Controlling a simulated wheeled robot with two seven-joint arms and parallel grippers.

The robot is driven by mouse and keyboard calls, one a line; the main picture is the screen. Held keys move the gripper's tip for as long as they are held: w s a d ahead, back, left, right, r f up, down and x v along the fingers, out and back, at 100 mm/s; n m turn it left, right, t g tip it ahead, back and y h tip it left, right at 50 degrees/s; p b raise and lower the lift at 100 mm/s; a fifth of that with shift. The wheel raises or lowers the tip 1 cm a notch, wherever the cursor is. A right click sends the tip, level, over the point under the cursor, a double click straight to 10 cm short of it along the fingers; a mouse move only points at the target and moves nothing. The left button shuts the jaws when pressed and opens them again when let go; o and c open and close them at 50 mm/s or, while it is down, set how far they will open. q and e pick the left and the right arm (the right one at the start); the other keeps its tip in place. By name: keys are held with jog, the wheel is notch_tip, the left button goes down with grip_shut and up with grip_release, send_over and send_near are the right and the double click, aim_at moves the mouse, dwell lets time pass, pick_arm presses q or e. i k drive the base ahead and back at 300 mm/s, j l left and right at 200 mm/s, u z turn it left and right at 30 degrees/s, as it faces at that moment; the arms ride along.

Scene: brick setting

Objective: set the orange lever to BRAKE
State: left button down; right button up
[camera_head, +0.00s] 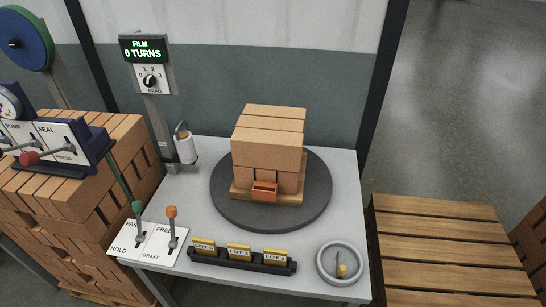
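The orange lever (172,225) has a round orange knob on a dark stem. It rises from a slot in a white label plate (160,255) at the front left of the grey table. FREE is printed towards the back of its plate and BRAKE towards the front. The knob stands up on the FREE side in the picture; its exact tilt is hard to tell. A green lever (138,222) stands just left of it on a plate marked PARK and HOLD. Neither of my grippers is in view.
A dark turntable (222,205) bears a brick stack (268,135) on the table (345,190). A black rack (240,262) of LOT tags and a round dish (323,275) are at the front. A display post (155,110) reads FILM 0 TURNS. A press panel (60,145) is left.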

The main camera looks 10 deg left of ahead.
aim_at(172, 210)
jog(key=u, duration=1.2)
